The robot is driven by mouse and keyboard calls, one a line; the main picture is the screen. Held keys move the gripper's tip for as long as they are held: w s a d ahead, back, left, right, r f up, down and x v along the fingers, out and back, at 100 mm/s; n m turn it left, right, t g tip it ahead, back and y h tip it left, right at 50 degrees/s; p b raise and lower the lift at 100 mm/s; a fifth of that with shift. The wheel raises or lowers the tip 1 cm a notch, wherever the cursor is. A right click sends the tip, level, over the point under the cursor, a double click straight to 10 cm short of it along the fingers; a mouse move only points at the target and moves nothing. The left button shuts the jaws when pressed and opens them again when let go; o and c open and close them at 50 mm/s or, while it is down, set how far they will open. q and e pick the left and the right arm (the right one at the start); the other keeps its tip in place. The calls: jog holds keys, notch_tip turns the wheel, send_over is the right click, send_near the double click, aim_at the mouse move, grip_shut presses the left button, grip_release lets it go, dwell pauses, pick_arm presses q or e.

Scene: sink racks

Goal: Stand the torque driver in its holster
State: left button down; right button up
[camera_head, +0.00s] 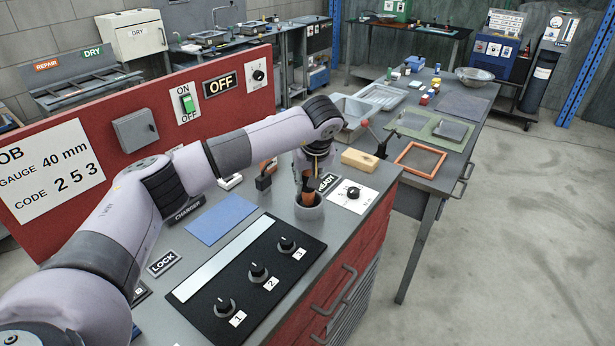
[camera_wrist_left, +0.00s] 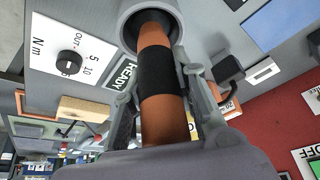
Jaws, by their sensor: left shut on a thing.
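The torque driver (camera_wrist_left: 160,75), orange with a black band, is held between the fingers of my left gripper (camera_wrist_left: 165,95). In the wrist view its far end goes into the round mouth of the grey holster (camera_wrist_left: 126,12). The head view shows the grey cup-shaped holster (camera_head: 309,212) on the grey bench top, with the orange of the driver (camera_head: 308,197) at its mouth. My left gripper (camera_head: 313,178) is just above the holster. The driver looks close to upright; how deep it sits is hidden. My right gripper is not in view.
A READY label (camera_head: 327,182) and a white dial plate (camera_head: 365,196) lie beside the holster. A black panel with several knobs (camera_head: 250,275) is in front, a blue mat (camera_head: 221,218) to the left. A yellow block (camera_head: 360,159) and a red panel (camera_head: 85,130) stand behind.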

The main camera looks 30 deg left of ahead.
pick_arm(q)
jog(key=c, duration=1.8)
grip_release()
jog(key=shift+f, duration=0.15)
jog(key=o, duration=0.5)
jog(key=shift+d+r, duration=0.1)
jog(key=shift+r, duration=0.25)
jog(key=b+v, duration=0.2)
jog(key=v, duration=0.9)
jog(key=shift+s+r, duration=0.15)
jog(key=shift+r, duration=0.2)
